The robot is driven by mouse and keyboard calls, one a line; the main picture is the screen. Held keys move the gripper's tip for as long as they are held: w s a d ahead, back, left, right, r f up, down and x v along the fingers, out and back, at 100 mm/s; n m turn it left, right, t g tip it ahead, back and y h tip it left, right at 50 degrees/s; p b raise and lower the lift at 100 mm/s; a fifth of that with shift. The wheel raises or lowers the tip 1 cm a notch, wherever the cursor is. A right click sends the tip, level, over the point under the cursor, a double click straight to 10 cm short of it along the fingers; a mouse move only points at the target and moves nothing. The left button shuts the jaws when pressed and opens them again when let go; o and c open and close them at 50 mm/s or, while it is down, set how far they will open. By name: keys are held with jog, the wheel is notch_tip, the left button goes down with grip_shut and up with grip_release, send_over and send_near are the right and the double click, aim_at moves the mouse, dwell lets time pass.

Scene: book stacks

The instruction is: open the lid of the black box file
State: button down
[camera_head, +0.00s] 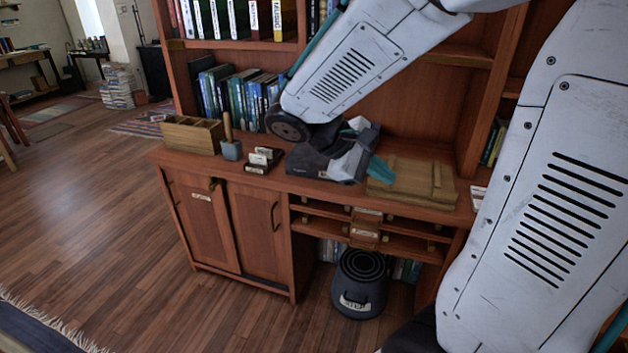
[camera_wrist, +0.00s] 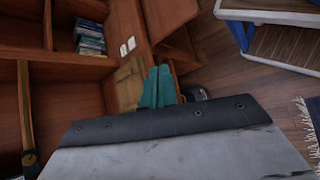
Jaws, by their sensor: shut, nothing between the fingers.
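The black box file (camera_head: 304,165) sits on the desk top of the wooden bookcase in the head view, with a small pale label on its front. My gripper (camera_head: 383,172) is over its right side, and my wrist hides much of the box's top, so I cannot tell how its lid stands. The teal fingers are together and empty, pointing to the right past the box, near the flat wooden box (camera_head: 412,183). In the wrist view my gripper (camera_wrist: 159,70) shows shut beside a tan wooden surface; I cannot make out the box file there.
Left of the file are a small dark stand with pale labels (camera_head: 262,160), a grey mallet (camera_head: 231,150) and a wooden tray (camera_head: 191,135). Books (camera_head: 240,98) fill the shelf behind. A dark bin (camera_head: 359,290) stands below the desk. Open floor lies in front.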

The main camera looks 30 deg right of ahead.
aim_at(314, 188)
jog(key=w+d+f+n+t+h, duration=0.3)
jog(key=w+f+n+h, duration=0.2)
jog(key=w, duration=0.5)
jog(key=w+d+f+n+t+h, duration=0.2)
jog(key=w+f+n+h, duration=0.3)
jog(key=w, duration=0.5)
jog(key=w+a+f+n+t+y, duration=0.2)
jog(key=w+f+n+t, duration=0.35)
jog(key=f, duration=0.25)
jog(key=w+a+f+n+t+y, duration=0.1)
jog(key=w+a+f+n+t, duration=0.25)
jog(key=f+n+t, duration=0.45)
jog(key=shift+m+g, duration=0.55)
jog(key=shift+m, duration=0.4)
jog(key=x, duration=0.7)
jog(key=f+x, duration=0.1)
jog(key=x, duration=0.2)
jog(key=shift+w+d+r, duration=0.1)
jog(key=shift+d, duration=0.2)
jog(key=shift+a, duration=0.1)
